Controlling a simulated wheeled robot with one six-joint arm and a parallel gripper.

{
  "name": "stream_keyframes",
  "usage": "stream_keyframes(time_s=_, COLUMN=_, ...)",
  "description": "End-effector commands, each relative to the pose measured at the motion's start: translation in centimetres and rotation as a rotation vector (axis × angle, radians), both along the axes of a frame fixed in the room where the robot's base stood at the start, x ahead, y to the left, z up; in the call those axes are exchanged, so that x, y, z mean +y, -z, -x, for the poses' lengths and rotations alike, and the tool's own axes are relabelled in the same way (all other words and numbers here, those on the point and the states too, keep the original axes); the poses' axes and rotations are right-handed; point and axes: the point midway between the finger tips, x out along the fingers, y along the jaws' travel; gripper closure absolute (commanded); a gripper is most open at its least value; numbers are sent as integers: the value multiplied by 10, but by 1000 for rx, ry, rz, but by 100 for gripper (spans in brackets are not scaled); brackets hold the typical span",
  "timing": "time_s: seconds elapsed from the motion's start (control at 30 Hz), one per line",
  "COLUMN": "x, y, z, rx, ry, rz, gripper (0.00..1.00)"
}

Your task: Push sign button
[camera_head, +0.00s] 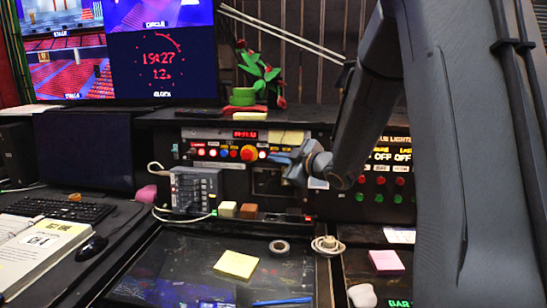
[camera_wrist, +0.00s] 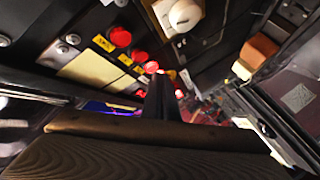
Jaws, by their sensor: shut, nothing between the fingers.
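A black control panel (camera_head: 218,142) at the back centre carries a row of small lit buttons and a large orange-red button (camera_head: 248,153). I cannot read which one is marked sign. My gripper (camera_head: 276,158) is shut and empty, in front of this panel just right of the large button. In the wrist view, my shut gripper (camera_wrist: 160,88) points at a row of red buttons (camera_wrist: 120,37) with yellow labels. The fingers hide part of this row. I cannot tell whether the tips touch a button.
A grey switch box (camera_head: 195,188) with a white cable stands below the panel. A cue-light panel (camera_head: 388,182) with red and green buttons is at right, partly behind my arm. Tape (camera_head: 279,246) and yellow notes (camera_head: 237,264) lie on the desk. A monitor (camera_head: 120,50) is at upper left.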

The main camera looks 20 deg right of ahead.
Motion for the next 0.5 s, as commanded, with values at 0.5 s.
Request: stream_keyframes(time_s=0.5, x=18, y=-8, z=43, rx=-1, ry=-1, rz=0, gripper=100)
